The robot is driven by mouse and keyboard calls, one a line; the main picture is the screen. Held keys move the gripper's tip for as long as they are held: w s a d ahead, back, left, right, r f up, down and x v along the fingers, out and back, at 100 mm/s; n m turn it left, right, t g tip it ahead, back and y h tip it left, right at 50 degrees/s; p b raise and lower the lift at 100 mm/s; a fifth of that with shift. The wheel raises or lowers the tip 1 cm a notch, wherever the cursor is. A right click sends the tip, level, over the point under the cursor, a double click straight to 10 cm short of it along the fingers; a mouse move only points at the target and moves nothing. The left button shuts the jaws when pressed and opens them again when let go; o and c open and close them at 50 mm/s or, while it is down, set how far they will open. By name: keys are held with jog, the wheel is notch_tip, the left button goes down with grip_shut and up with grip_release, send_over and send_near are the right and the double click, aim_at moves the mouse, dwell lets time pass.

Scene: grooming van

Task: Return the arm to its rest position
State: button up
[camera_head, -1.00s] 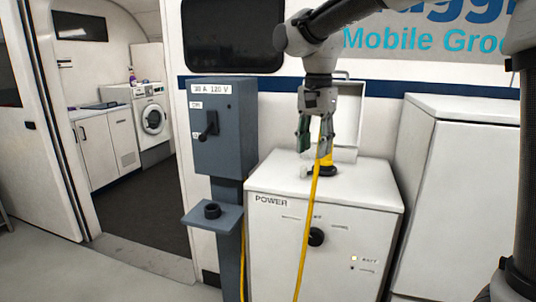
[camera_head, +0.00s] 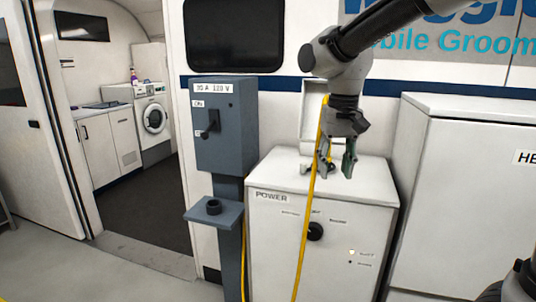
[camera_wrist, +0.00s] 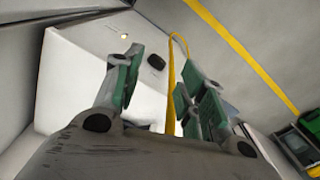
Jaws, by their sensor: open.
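My gripper (camera_head: 336,170) hangs fingers-down in front of the raised lid (camera_head: 313,105) of the white POWER cabinet (camera_head: 268,235). Its green-padded fingers are spread and appear empty; they also show in the wrist view (camera_wrist: 152,85). A yellow cable (camera_head: 306,230) runs down the cabinet's front and rises beside the gripper's left finger. In the wrist view the cable (camera_wrist: 171,85) passes upright between the finger outlines, but I cannot tell its depth there. The cable's plug end is hidden behind the gripper. My arm reaches in from the upper right.
A grey switch box (camera_head: 226,125) with a lever and a small shelf (camera_head: 213,213) stands left of the cabinet. A white cabinet (camera_head: 460,190) stands at the right. An open van doorway with a washing machine (camera_head: 152,115) is at the left. Clear floor lies in front left.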

jog(key=s+d+t, duration=0.4)
jog(key=s+d, duration=1.4)
jog(key=d, duration=0.2)
jog(key=shift+s+d, duration=0.2)
jog(key=shift+s, duration=0.15)
